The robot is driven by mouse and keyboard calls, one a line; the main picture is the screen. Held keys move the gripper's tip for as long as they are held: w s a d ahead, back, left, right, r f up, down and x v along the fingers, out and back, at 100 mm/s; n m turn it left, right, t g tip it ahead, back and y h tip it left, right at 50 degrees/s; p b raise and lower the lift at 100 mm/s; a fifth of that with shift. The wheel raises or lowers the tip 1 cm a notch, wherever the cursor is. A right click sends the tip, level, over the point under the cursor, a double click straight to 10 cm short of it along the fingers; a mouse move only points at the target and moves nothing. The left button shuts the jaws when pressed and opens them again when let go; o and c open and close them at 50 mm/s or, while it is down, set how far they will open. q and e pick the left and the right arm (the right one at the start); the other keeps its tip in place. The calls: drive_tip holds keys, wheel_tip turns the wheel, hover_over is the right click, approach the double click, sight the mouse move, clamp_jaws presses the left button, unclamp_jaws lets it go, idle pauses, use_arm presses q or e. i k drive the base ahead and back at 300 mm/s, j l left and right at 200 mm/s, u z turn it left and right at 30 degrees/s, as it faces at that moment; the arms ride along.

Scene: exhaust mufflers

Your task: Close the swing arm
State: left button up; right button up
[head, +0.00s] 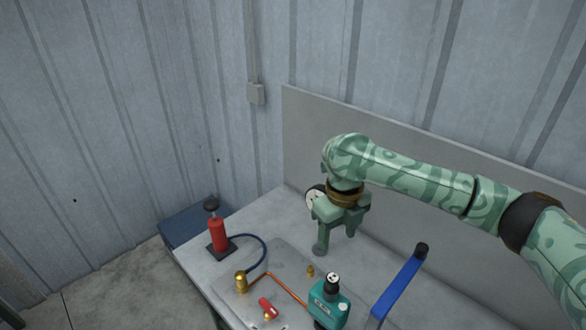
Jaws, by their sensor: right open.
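A blue bar (398,287) with a black knob (421,249) at its far end stands out at the right of the bench; it looks like the swing arm. My left gripper is not in view.
On the grey bench (205,262) stand a red cylinder (218,234) with a hose, a brass fitting (241,282), a red-handled part (267,307) and a teal device (328,303). A round dial (313,198) is partly hidden behind my right gripper. A grey panel (305,130) rises behind.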

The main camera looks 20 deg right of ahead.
sight(382, 306)
drive_tip(key=k+j, duration=0.5)
drive_tip(key=k, duration=0.2)
drive_tip(key=k+j, duration=0.45)
drive_tip(key=k, duration=0.2)
